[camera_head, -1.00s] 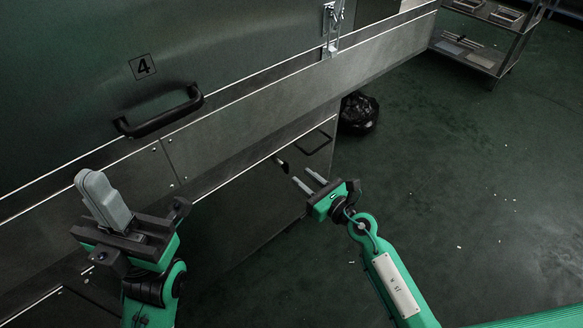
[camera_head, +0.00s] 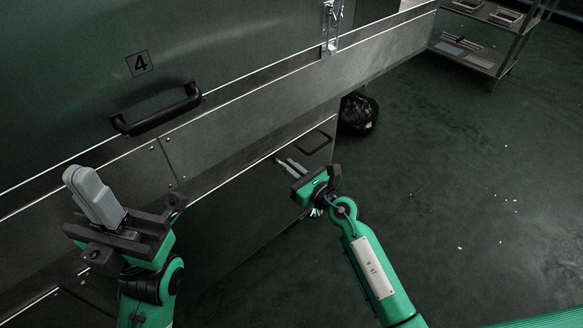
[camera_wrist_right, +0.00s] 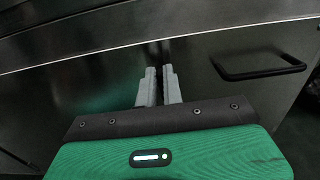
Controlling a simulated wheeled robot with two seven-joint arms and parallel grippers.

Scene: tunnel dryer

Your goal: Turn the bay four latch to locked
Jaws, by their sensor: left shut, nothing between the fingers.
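The bay door carries a number 4 label (camera_head: 139,64) and a black bar handle (camera_head: 156,110). On the lower panel, a small dark lever, which I take for the bay four latch (camera_head: 277,159), is almost wholly hidden by my right fingers. My right gripper (camera_head: 287,164) is at that lever, its fingers nearly together with a narrow gap. They seem closed around it; in the right wrist view, the gripper (camera_wrist_right: 159,85) faces the steel panel. My left gripper (camera_head: 84,180) is shut and empty, pointing up in front of the panel at lower left.
A metal clasp (camera_head: 331,28) sits on the door's right edge. A black loop handle (camera_head: 315,143) is on the lower panel, close right of my right gripper. A black bag (camera_head: 357,113) lies on the floor and a shelf rack (camera_head: 481,47) stands behind. Floor at right is mostly clear.

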